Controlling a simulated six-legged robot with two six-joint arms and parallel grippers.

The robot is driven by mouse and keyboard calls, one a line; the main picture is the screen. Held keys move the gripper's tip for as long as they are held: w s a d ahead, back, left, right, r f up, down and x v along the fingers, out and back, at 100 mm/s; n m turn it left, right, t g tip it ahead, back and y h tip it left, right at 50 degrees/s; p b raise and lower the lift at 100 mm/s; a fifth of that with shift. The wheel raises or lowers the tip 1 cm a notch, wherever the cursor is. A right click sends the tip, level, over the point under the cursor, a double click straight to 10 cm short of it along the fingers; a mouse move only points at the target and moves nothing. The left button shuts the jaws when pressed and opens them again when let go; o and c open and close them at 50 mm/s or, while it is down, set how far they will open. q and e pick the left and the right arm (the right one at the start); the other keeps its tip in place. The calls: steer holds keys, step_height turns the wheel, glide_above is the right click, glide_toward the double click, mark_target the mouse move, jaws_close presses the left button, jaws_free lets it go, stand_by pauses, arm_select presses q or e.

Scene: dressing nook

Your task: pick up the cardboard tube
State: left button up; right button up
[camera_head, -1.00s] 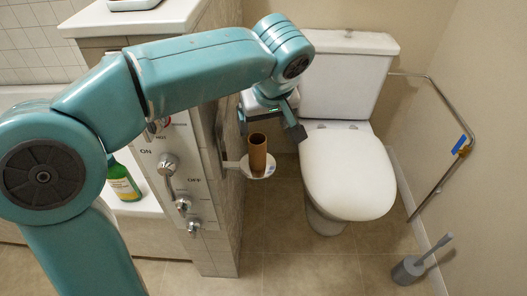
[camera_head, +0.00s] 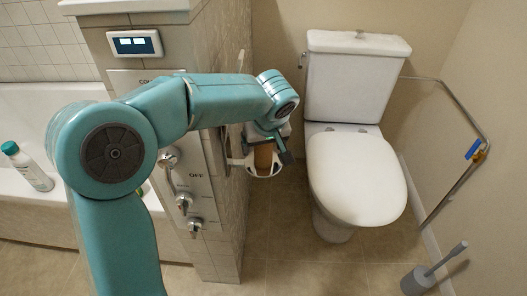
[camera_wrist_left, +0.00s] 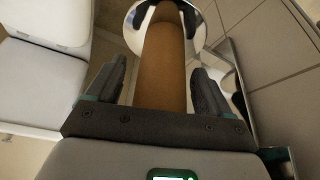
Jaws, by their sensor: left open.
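The cardboard tube (camera_head: 264,158) is brown and stands upright on a small round holder (camera_head: 263,173) fixed to the tiled partition wall. In the left wrist view the tube (camera_wrist_left: 162,75) runs up the middle of the picture, between the two dark fingers. My left gripper (camera_wrist_left: 160,85) is open, with a gap between each finger and the tube. In the head view the left gripper (camera_head: 264,150) is at the tube's upper part and hides some of it. My right gripper is not in view.
A white toilet (camera_head: 352,180) stands just right of the tube. The tiled partition (camera_head: 226,110) with shower controls is close on the left. A metal grab rail (camera_head: 470,120) and a toilet brush (camera_head: 432,270) are at the right. A bottle (camera_head: 28,168) sits on the bath edge.

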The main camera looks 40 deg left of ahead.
arm_select(q)
steer(key=shift+w+a+f, duration=0.1)
steer(key=shift+f, duration=0.35)
steer(key=shift+r, duration=0.1)
steer(key=c, duration=1)
steer(key=shift+r, duration=0.1)
